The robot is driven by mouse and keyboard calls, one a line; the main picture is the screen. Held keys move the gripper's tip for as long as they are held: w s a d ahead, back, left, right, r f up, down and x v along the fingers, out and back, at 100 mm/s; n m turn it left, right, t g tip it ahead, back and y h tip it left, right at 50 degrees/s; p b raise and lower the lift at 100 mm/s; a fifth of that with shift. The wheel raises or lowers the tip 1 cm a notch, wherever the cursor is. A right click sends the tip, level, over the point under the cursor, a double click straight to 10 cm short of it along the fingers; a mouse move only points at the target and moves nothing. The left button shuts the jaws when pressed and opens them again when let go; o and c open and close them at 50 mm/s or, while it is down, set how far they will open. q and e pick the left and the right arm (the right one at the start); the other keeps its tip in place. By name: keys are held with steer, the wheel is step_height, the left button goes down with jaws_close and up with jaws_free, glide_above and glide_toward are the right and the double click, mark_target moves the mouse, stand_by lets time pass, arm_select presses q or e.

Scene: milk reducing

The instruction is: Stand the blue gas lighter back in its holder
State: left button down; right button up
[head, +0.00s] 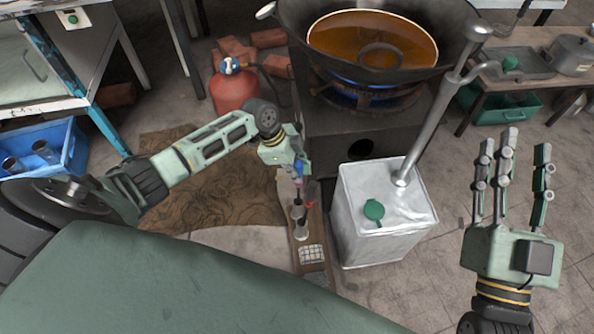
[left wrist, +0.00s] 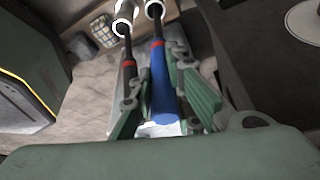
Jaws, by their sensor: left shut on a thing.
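The blue gas lighter (left wrist: 161,85) has a blue handle, a red ring and a dark rod. My left gripper (head: 300,178) is shut on its handle; in the left wrist view its fingers (left wrist: 168,100) flank the blue. The rod points down to a pale holder ring (left wrist: 154,9); I cannot tell how deep it goes. The holder cups (head: 299,216) show in the head view on a narrow wooden board. A second, dark lighter (left wrist: 129,72) with a red ring points at the neighbouring ring (left wrist: 123,28). My right gripper (head: 517,160) is open and empty.
A silver tin (head: 385,245) with a green cap stands right of the holder. The stove (head: 350,140) with a lit burner and a pan of brown liquid (head: 340,42) is behind. A small mesh box (head: 312,254) sits on the board's near end. A red gas cylinder (head: 237,95) stands back left.

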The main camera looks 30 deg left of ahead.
arm_select(q)
steer(key=c, duration=1.5)
jaws_free()
steer(key=shift+r, duration=0.1)
steer(key=v, duration=1.2)
